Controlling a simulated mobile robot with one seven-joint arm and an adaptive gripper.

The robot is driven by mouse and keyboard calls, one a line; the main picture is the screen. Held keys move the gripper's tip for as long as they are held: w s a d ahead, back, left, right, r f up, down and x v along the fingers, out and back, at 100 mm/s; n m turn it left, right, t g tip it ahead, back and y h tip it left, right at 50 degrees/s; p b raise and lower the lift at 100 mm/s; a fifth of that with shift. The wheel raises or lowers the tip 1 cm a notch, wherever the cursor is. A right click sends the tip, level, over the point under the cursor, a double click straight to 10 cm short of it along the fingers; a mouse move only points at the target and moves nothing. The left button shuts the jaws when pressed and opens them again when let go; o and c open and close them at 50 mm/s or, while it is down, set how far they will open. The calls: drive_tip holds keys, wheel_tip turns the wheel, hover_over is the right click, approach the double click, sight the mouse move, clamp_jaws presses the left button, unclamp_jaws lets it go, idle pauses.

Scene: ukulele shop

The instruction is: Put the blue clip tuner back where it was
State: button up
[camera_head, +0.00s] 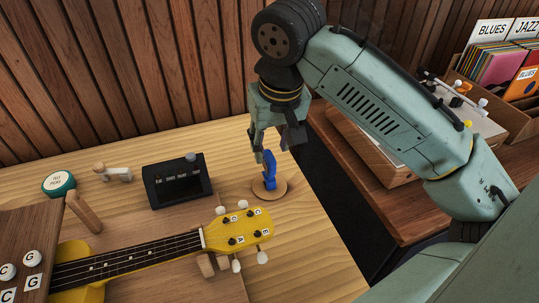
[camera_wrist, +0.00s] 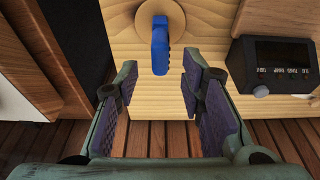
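The blue clip tuner (camera_head: 269,171) stands upright on a round tan disc (camera_head: 260,192) near the right side of the light wooden table. It also shows in the wrist view (camera_wrist: 160,45), with the disc (camera_wrist: 148,12) at the top edge. My gripper (camera_head: 278,139) is above and just behind the tuner in the head view. In the wrist view my gripper (camera_wrist: 157,78) has its fingers wide apart, with nothing held between them. The tuner lines up with the gap between the fingertips, but I cannot tell how far its top reaches between them.
A black box with a small display (camera_head: 180,181) stands left of the disc. A yellow ukulele headstock (camera_head: 239,231) with white pegs lies in front. A teal tin (camera_head: 58,184) sits far left. A wood-slat wall (camera_head: 120,80) is behind; record crates (camera_head: 500,100) are at right.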

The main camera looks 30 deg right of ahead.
drive_tip(key=v, duration=0.6)
drive_tip(key=shift+r, duration=0.25)
drive_tip(key=shift+s+f, duration=0.1)
